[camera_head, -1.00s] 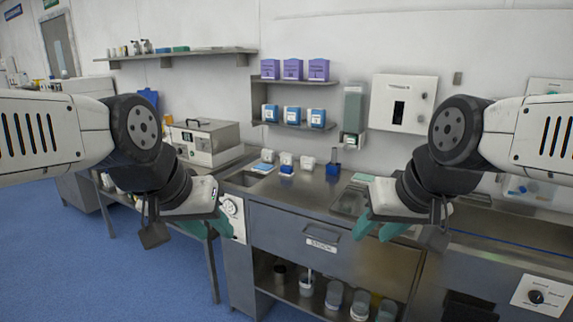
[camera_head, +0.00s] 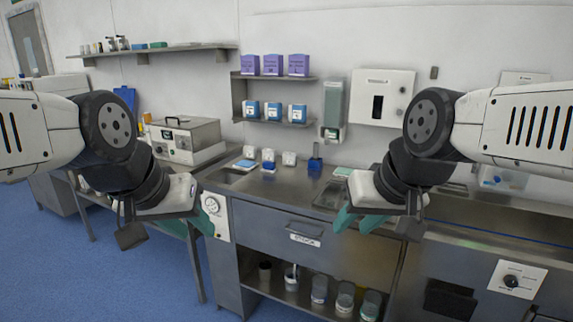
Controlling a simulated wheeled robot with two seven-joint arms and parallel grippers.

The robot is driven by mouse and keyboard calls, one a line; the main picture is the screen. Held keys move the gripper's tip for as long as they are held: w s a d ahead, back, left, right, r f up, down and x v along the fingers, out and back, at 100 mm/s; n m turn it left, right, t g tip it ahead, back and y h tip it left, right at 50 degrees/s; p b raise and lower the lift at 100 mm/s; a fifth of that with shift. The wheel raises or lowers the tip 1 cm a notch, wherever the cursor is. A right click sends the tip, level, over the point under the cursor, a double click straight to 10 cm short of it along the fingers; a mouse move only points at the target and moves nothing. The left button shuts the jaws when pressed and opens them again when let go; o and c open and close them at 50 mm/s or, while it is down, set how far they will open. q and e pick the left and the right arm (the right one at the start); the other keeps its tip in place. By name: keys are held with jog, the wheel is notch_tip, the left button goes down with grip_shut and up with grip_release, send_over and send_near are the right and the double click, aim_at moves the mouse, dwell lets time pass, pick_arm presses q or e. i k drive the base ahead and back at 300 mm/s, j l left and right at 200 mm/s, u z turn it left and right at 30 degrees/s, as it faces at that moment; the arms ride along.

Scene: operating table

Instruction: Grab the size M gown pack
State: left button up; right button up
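No pack can be told as the size M gown pack, because the labels are too small to read. Purple boxes (camera_head: 272,65) stand in a row on the upper wall shelf, and blue-and-white boxes (camera_head: 273,111) stand on the shelf below. My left gripper (camera_head: 192,222) is over the floor and cart side at the left, with its teal fingers apart and empty. My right gripper (camera_head: 357,220) is in front of the counter, above the drawer, also with teal fingers apart and empty. Both grippers are well short of the shelf boxes.
A steel counter (camera_head: 262,186) with a drawer (camera_head: 275,228) stands ahead, with several jars on its lower shelf. A dispenser (camera_head: 334,105) and a white wall cabinet (camera_head: 383,97) hang right of the boxes. A metal device (camera_head: 186,140) stands at left. Blue floor (camera_head: 60,265) is clear at left.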

aim_at(249, 109)
jog(key=i+j, duration=0.3)
jog(key=i, duration=0.15)
jog(key=i+j+u, duration=0.1)
jog(key=i+j, duration=0.5)
jog(key=i, duration=0.35)
jog(key=i+j+u, duration=0.15)
jog(key=i+j, duration=0.15)
jog(key=i, duration=0.15)
jog(key=i+j, duration=0.2)
jog(key=i, duration=0.25)
